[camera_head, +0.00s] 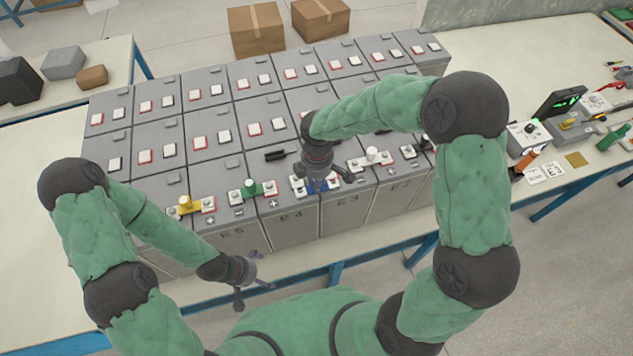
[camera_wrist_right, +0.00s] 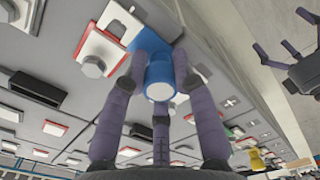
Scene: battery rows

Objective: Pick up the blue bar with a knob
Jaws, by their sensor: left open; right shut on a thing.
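The blue bar (camera_head: 322,187) with its blue knob (camera_wrist_right: 159,78) is at the front row of grey batteries, in the middle of the head view. It lies across the area between two terminals. My right gripper (camera_head: 317,178) comes down from above. In the right wrist view its fingers (camera_wrist_right: 160,100) close around the knob, with the flat blue part (camera_wrist_right: 150,22) behind. Whether the bar touches the terminals is hard to tell. My left gripper (camera_head: 255,270) is open and empty in front of the batteries, low in the head view; it also shows in the right wrist view (camera_wrist_right: 292,62).
A yellow bar (camera_head: 188,205), a green bar (camera_head: 251,189) and a white bar (camera_head: 372,156) sit on the same front row. A black handled item (camera_head: 280,155) lies behind. An orange-handled piece (camera_head: 525,160) and a meter (camera_head: 563,101) are on the right table. Cardboard boxes (camera_head: 256,30) stand behind.

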